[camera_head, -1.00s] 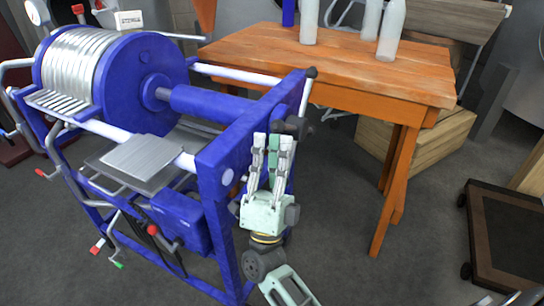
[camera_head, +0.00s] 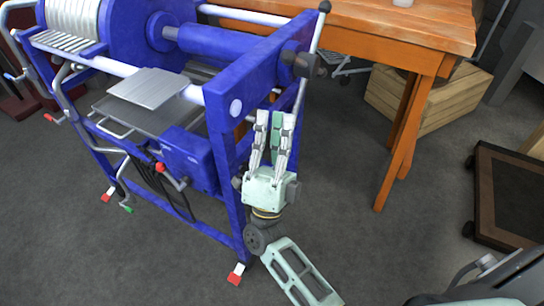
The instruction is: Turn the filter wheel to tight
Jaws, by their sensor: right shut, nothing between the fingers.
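The blue filter press (camera_head: 222,75) stands at the left. At its right end is the turning handle, a dark hub (camera_head: 298,62) with a long grey rod (camera_head: 312,40) through it. The rod stands steeply, slightly tilted, with a black ball at its top end. Its lower end runs down behind my right gripper's fingers. My right gripper (camera_head: 276,118) points up, below the hub, in front of the press's blue end frame. It is shut and holds nothing. Whether it touches the rod I cannot tell. My left gripper is not in view.
An orange wooden table (camera_head: 400,30) stands behind the press, its leg (camera_head: 402,140) to the right of my gripper. A wooden crate (camera_head: 430,100) is under it. A dark wheeled dolly (camera_head: 505,190) is at the right. The grey floor between is clear.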

